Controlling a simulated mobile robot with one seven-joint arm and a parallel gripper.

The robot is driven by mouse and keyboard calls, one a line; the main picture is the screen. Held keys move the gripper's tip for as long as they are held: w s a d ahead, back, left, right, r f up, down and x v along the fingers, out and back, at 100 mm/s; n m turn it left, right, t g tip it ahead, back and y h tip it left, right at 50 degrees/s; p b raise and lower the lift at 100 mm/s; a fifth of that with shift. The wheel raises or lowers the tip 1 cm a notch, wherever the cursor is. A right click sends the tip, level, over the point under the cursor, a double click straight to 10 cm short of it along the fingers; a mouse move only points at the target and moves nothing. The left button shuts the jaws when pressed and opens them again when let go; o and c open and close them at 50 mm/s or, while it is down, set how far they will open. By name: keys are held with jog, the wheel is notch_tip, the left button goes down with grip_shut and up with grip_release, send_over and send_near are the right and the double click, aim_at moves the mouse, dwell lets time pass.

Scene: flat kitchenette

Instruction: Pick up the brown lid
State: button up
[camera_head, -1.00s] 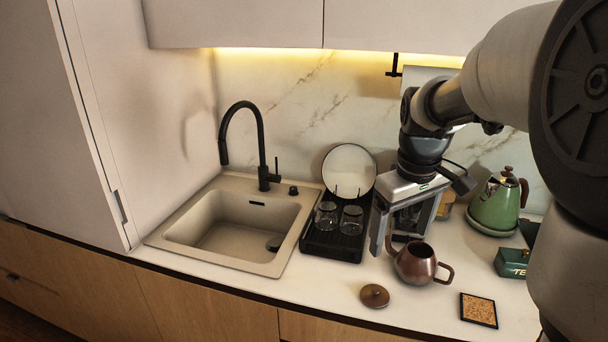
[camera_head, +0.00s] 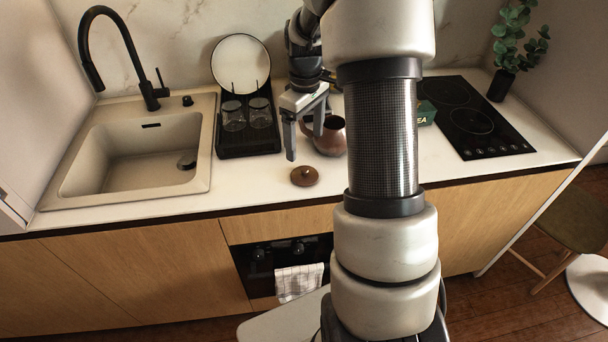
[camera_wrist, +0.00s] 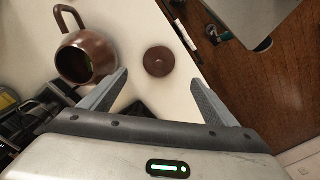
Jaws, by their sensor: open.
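The brown lid (camera_head: 304,176) is a round disc with a small knob, lying flat on the white counter near its front edge. It also shows in the wrist view (camera_wrist: 159,61), beyond my fingertips and between their lines. My gripper (camera_head: 305,149) is open and empty, above the counter and behind the lid, apart from it. Its two fingers show in the wrist view (camera_wrist: 158,82). The brown teapot (camera_head: 331,138) stands without a lid on the counter, right of the gripper; its open top faces up in the wrist view (camera_wrist: 76,64).
A black dish rack (camera_head: 247,143) with glasses and a round plate stands left of the gripper, beside the sink (camera_head: 140,150). A green box (camera_head: 426,112) and black hob (camera_head: 470,120) are at the right. The counter around the lid is clear.

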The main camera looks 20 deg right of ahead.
aim_at(305, 169)
notch_tip(305, 169, down, 11)
jog(key=shift+w+f+p, duration=0.1)
jog(key=shift+w+p, duration=0.05)
jog(key=shift+p, duration=0.3)
jog(key=c, duration=1.1)
